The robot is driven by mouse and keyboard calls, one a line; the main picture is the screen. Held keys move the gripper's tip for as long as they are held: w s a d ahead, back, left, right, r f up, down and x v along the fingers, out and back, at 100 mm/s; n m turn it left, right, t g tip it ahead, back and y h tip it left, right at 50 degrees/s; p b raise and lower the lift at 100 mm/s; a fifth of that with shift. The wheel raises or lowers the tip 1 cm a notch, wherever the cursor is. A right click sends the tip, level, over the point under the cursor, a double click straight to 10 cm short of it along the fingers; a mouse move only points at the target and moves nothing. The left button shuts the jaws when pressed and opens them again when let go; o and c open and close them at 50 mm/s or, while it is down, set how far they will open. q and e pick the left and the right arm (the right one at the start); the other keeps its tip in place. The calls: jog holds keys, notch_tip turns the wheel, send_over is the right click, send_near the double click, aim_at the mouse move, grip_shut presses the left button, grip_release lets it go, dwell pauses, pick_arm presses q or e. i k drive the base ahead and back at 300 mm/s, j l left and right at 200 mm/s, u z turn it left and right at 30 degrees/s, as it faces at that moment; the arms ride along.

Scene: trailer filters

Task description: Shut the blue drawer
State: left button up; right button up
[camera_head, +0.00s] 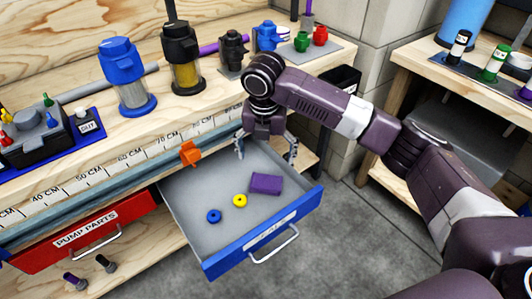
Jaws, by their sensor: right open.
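The blue drawer (268,238) is pulled out from under the workbench. It has a grey inside, a label and a metal handle (275,246) on its front panel. Inside lie a blue ring (214,216), a yellow ring (240,200) and a purple block (265,184). My right gripper (267,152) points down over the back right part of the drawer, near the bench edge. Its fingers are spread and nothing is between them. It is behind the front panel and apart from the handle. My left gripper is not in view.
A red drawer (85,235) labelled "PUMP PARTS" sits left of the blue one. An orange piece (190,152) is at the bench edge. Filters, including a blue one (128,80), stand on the bench. A second bench (440,70) is at right. The grey floor (345,240) before the drawer is clear.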

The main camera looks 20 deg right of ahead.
aim_at(188, 193)
jog(key=k, duration=1)
